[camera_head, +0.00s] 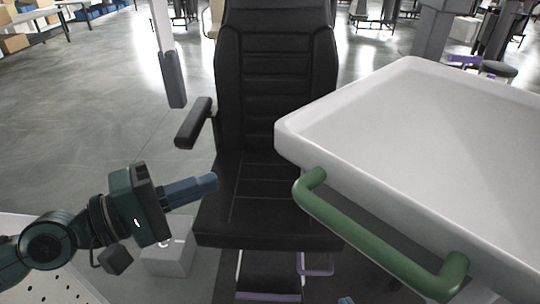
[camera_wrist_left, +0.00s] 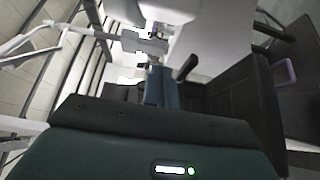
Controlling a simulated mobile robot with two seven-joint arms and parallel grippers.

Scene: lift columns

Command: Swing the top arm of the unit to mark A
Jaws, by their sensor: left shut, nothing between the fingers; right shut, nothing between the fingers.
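A large white tray-like panel (camera_head: 410,110) fills the right of the head view, with a green bar handle (camera_head: 375,235) along its near left edge. I cannot tell whether it belongs to the unit's top arm. No mark A is readable. White arm-like parts (camera_wrist_left: 140,42) show at the top of the left wrist view. My left gripper (camera_head: 205,183) is shut and empty, left of the handle and apart from it, by the chair seat; its blue fingers also show in the left wrist view (camera_wrist_left: 161,88). Only a blue tip of my right gripper (camera_head: 345,300) shows at the bottom edge; it is shut.
A black padded chair (camera_head: 275,100) with an armrest (camera_head: 193,123) stands in the middle, beyond my left gripper. A white post with a grey lower end (camera_head: 173,80) hangs left of its backrest. A white box (camera_head: 168,258) is below.

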